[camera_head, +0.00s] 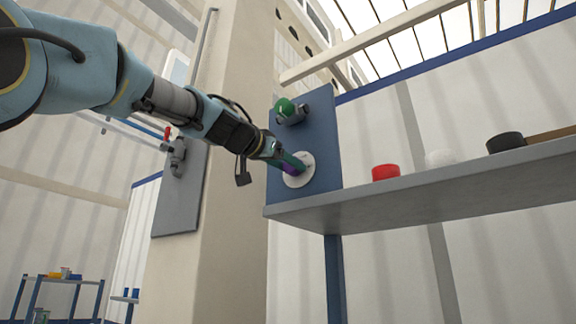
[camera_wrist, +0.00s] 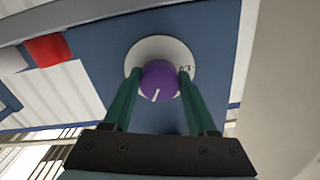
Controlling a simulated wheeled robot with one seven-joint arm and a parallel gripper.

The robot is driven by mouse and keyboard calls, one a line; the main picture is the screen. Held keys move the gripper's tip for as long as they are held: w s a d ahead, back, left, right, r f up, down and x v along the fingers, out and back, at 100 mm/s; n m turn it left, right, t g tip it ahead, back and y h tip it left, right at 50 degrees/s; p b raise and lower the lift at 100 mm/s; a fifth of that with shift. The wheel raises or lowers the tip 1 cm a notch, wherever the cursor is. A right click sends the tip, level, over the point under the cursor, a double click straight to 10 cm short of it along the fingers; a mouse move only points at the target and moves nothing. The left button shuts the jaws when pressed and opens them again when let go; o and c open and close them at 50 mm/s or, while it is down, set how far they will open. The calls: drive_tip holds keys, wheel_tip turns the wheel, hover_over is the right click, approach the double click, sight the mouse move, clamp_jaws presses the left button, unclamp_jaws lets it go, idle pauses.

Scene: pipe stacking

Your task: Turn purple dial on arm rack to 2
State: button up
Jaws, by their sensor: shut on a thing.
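The purple dial (camera_wrist: 160,82) sits on a round white plate (camera_wrist: 148,47) on the blue panel in the wrist view. A white pointer line on the dial points toward the lower part of that picture. Small marks show on the plate at its right, but I cannot read them surely. My gripper (camera_wrist: 158,80) has its two green fingers on either side of the dial, shut on it. In the head view the dial (camera_head: 289,169) is mostly hidden by my gripper (camera_head: 291,164), and the white plate (camera_head: 304,171) shows around it.
A green-handled valve (camera_head: 286,109) sticks out of the blue panel (camera_head: 324,128) just above the dial. A red-handled valve (camera_head: 176,150) is on a grey panel at left.

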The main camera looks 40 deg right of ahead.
drive_tip(key=c, duration=0.6)
drive_tip(key=shift+c, duration=0.2)
drive_tip(key=n, duration=1.1)
drive_tip(key=shift+s+n, duration=0.2)
drive_tip(key=shift+n, duration=0.1)
idle(0.4)
drive_tip(key=o, duration=1.4)
drive_tip(key=shift+c, duration=0.2)
drive_tip(key=shift+r, duration=0.1)
